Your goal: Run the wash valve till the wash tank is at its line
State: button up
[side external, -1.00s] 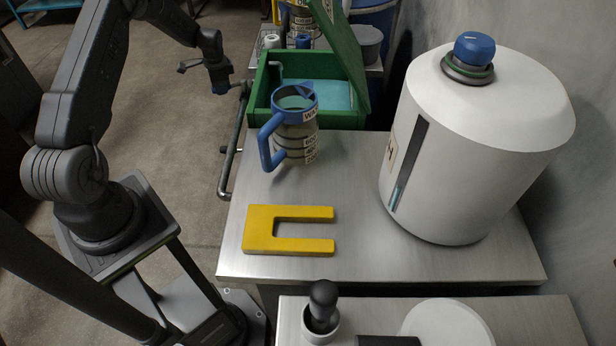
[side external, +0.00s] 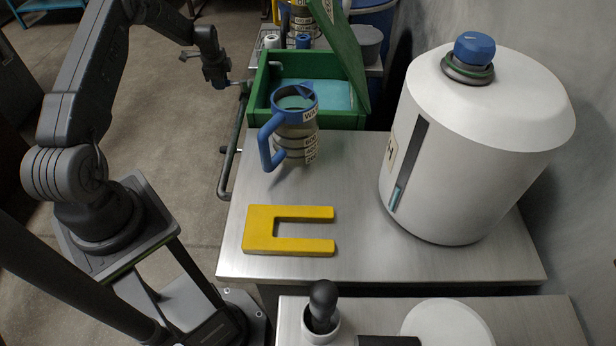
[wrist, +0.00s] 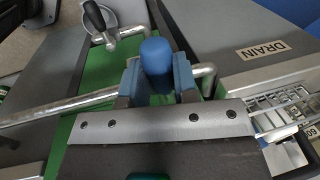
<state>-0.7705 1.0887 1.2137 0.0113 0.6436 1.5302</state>
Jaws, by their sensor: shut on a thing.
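The white tank (side external: 480,130), with a blue cap, stands at the right of the steel table. Its dark sight slot (side external: 408,165) shows a short teal column only near the bottom; a label beside it is mostly turned away, and I cannot make out a line mark. My gripper (side external: 220,82) is at the left of the green box. In the wrist view its blue jaws (wrist: 157,80) are shut on a blue knob (wrist: 156,54) at a bent metal pipe. I cannot read which valve this is. The side view is too small to show the grip.
A blue-handled jug (side external: 296,135) stands before the open green box (side external: 318,118). A yellow U-shaped piece (side external: 260,232) lies on the steel table (side external: 370,255). A DRAIN label (wrist: 263,50), a black-handled lever (wrist: 96,16) and a wire basket (wrist: 285,108) show in the wrist view.

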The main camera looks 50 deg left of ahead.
jog(key=o, duration=0.9)
jog(key=shift+s+a, duration=2.3)
jog(key=shift+s, duration=0.3)
